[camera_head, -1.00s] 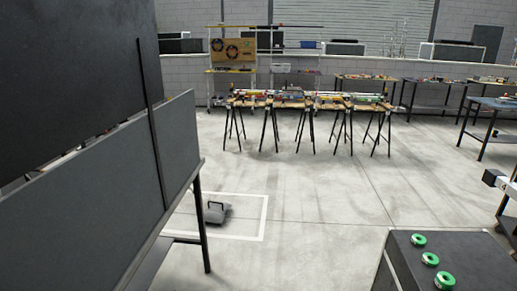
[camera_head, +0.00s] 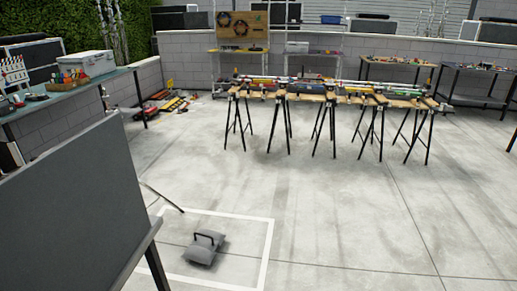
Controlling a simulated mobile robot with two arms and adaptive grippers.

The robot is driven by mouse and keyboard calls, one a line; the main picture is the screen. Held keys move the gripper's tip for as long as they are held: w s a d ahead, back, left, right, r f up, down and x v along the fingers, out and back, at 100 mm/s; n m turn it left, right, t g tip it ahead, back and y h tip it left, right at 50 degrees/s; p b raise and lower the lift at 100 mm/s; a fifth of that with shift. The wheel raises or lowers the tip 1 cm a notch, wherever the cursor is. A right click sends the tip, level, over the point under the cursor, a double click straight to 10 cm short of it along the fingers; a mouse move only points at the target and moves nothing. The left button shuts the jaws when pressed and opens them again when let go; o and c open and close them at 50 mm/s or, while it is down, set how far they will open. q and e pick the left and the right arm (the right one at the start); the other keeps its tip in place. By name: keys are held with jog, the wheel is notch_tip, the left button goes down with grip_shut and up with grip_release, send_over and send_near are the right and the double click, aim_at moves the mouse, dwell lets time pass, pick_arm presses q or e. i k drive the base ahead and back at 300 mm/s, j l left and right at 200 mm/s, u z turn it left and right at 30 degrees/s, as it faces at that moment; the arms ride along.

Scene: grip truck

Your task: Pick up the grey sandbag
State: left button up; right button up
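The grey sandbag (camera_head: 205,249) lies on the concrete floor in the head view, below and left of the middle. It has a dark handle on top. It sits inside a white rectangle (camera_head: 268,250) marked on the floor. Neither of my grippers shows in this view.
A dark panel on a stand (camera_head: 75,215) fills the lower left, close to me and left of the sandbag. A workbench (camera_head: 60,102) stands behind it. Trestle tables (camera_head: 330,95) stand across the back. The floor right of the sandbag is clear.

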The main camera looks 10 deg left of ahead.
aim_at(201, 250)
jog(key=i, duration=0.65)
jog(key=i+l+u, duration=0.15)
jog(key=i, duration=1.1)
jog(key=l+u, duration=0.05)
